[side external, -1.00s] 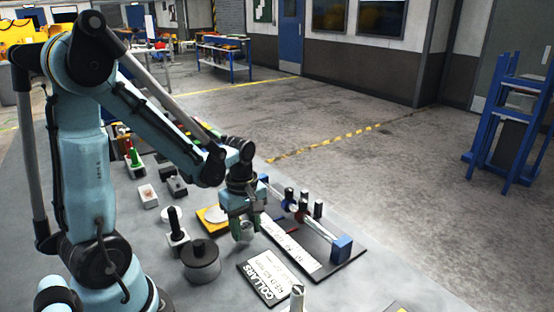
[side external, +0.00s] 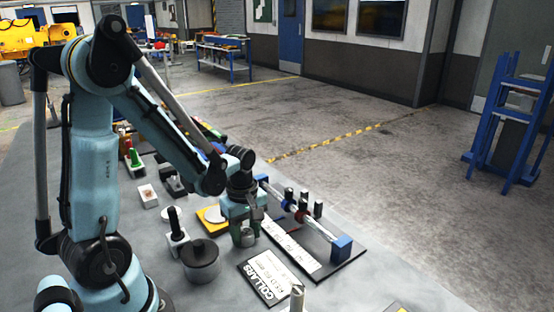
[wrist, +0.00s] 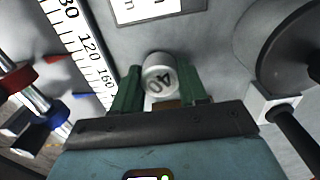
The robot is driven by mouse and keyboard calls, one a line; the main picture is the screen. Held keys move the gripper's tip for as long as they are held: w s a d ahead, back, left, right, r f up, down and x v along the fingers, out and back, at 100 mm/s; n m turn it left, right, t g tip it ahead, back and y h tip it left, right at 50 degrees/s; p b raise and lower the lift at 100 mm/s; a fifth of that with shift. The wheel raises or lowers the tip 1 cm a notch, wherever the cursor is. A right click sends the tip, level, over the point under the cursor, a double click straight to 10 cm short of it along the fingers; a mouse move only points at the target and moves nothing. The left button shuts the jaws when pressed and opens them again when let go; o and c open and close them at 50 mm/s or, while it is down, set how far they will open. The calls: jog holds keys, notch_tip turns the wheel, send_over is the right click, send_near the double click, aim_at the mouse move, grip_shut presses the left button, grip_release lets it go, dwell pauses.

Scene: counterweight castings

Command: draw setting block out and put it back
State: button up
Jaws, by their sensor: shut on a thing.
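My gripper (wrist: 160,92) is shut on a short silver-white cylinder marked 40 (wrist: 160,66), which looks like the setting block. The cylinder's numbered face points at the wrist camera, between the two green fingers. In the side external view my gripper (side external: 246,238) is low over the grey table with the cylinder partly hidden between its fingers. I cannot tell whether the cylinder touches the table. A yellow plate with a pale disc (side external: 213,213) lies just left of my gripper.
A black-based fixture with a scale strip (side external: 291,247), a rod with collars and a blue end block (side external: 341,249) stands to the right. A COLLARS card (side external: 267,277) lies in front.

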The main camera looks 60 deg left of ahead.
jog(key=shift+f, duration=0.35)
dwell(0.4)
jog(key=o, duration=1)
jog(key=shift+c, duration=0.2)
jog(key=shift+r, duration=4.05)
jog(key=d+r+m+t, duration=0.6)
jog(key=d+m, duration=0.3)
jog(key=m, duration=0.9)
jog(key=shift+w+t, duration=0.2)
jog(key=shift+t, duration=0.4)
